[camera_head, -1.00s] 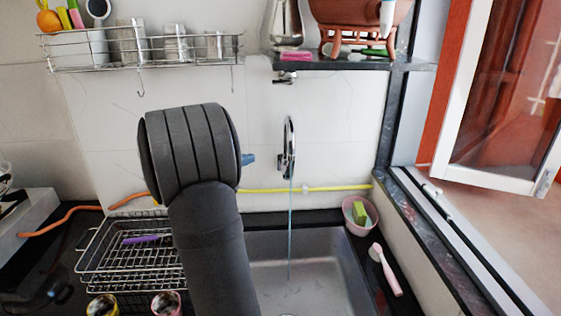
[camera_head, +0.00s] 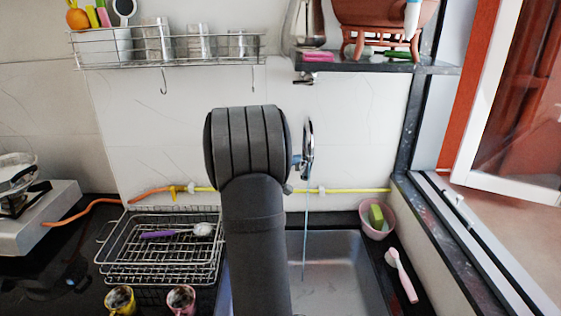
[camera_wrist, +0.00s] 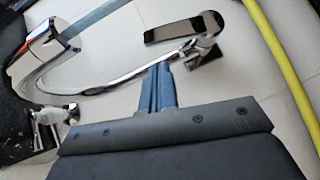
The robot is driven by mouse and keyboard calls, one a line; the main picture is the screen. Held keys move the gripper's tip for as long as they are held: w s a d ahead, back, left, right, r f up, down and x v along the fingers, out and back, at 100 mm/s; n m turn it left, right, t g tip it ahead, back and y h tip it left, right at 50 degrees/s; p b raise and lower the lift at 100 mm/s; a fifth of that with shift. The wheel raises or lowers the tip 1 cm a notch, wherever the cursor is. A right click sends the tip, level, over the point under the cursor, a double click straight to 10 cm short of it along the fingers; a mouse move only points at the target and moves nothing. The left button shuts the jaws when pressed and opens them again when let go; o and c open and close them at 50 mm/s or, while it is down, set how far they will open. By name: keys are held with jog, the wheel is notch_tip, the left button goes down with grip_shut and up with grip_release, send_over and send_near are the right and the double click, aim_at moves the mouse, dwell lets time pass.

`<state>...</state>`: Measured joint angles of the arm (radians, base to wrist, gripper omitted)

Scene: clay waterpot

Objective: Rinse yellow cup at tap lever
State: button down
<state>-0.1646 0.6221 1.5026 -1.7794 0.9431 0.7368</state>
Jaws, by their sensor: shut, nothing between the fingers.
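The yellow cup (camera_head: 120,299) stands at the lower left in the head view, left of the sink, with its base cut off by the frame edge. The chrome tap (camera_head: 308,150) is on the back wall, and a thin blue stream of water (camera_head: 305,235) falls from it into the sink (camera_head: 342,265). My gripper (camera_head: 297,160) is mostly hidden behind my arm, beside the tap. In the wrist view my blue fingers (camera_wrist: 161,75) are shut and empty, close to the tap lever (camera_wrist: 185,30). I cannot tell whether they touch it. The spout (camera_wrist: 42,48) curves at the left.
A pink cup (camera_head: 181,299) stands beside the yellow cup. A wire dish rack (camera_head: 150,262) holds a purple-handled utensil. A pink bowl with a sponge (camera_head: 377,219) and a pink brush (camera_head: 401,273) sit right of the sink. A yellow hose (camera_wrist: 285,65) runs along the wall.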

aim_at(307, 168)
jog(key=shift+d+f, duration=0.2)
jog(key=shift+d, duration=0.7)
jog(key=shift+d+m+y, duration=0.3)
jog(key=shift+d+y, duration=0.1)
jog(key=shift+d, duration=0.35)
